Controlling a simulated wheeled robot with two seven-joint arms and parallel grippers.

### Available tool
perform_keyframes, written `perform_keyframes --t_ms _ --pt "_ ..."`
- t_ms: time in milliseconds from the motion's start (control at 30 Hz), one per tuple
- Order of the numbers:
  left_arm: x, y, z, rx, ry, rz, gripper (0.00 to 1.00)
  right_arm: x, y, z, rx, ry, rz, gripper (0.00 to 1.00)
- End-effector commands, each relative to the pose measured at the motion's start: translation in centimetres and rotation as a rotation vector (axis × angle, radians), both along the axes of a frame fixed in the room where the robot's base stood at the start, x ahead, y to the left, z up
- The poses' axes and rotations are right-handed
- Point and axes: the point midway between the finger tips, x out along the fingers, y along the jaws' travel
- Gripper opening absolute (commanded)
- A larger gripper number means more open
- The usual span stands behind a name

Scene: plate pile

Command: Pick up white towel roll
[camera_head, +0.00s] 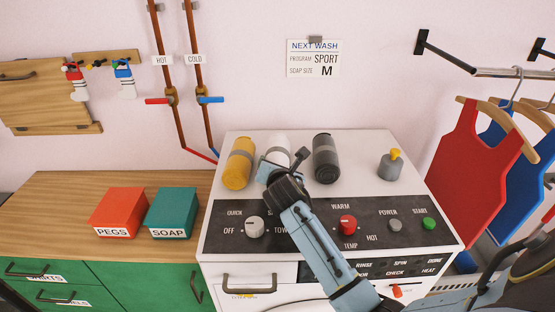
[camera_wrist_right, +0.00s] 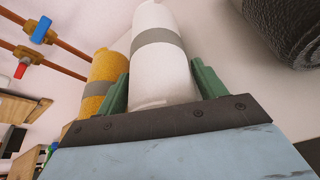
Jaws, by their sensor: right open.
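My left gripper is not in view.
A grey bottle with a yellow cap (camera_head: 390,164) stands farther right. Red (camera_head: 118,212) and teal (camera_head: 172,213) boxes sit on the wooden counter (camera_head: 50,215).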

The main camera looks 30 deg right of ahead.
Motion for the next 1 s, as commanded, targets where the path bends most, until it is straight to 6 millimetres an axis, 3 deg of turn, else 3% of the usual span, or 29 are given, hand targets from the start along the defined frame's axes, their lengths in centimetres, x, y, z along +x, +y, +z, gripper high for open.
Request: perform_keyframes --t_ms 167,433,733,1000 --pt "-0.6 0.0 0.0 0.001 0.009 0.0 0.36 0.0 0.0 0.0 0.0 0.0 0.0 0.67" --pt "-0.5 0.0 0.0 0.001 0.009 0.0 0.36 0.0 0.0 0.0 0.0 0.0 0.0 0.32" --pt "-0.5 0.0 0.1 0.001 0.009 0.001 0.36 0.0 0.0 0.7 -0.003 -0.005 0.0 0.31" --pt "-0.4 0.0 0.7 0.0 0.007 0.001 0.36 0.0 -0.1 5.8 -0.005 -0.009 0.0 0.31"
